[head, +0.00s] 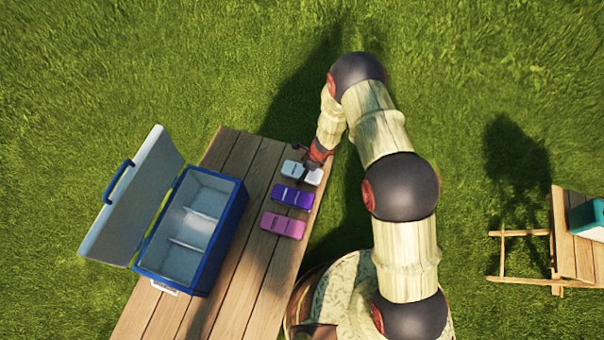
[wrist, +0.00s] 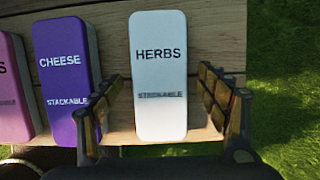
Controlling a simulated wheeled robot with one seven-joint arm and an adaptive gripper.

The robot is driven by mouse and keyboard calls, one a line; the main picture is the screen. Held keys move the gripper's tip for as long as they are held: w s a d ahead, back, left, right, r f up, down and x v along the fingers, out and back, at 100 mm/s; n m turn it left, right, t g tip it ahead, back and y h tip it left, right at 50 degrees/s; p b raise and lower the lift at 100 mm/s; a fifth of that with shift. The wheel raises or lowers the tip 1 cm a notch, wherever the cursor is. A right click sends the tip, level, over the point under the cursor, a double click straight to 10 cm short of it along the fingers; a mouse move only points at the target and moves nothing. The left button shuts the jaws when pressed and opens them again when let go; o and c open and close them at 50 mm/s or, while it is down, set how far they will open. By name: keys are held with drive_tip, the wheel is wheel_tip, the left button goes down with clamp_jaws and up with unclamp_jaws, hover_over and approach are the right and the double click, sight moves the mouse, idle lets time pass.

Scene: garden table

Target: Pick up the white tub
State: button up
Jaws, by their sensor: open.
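The white tub (wrist: 159,40) lies on the wooden table, its lid marked HERBS and STACKABLE. In the head view the white tub (head: 289,167) is at the far end of a row of tubs, partly covered by my gripper (head: 310,168). In the wrist view my gripper (wrist: 161,95) is open, with one finger on each side of the tub's near part. A gap shows between the tub and each finger. I cannot tell how far the fingertips are above the table.
A purple CHEESE tub (wrist: 64,45) lies close left of the white one, beside the left finger. A pink tub (head: 283,225) follows. An open blue cooler (head: 228,225) with dividers stands on the table (head: 262,262). Grass lies past the right edge.

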drive_tip(key=shift+c, duration=1)
drive_tip(key=c, duration=1.1)
drive_tip(key=shift+r, duration=0.1)
drive_tip(key=shift+c, duration=0.4)
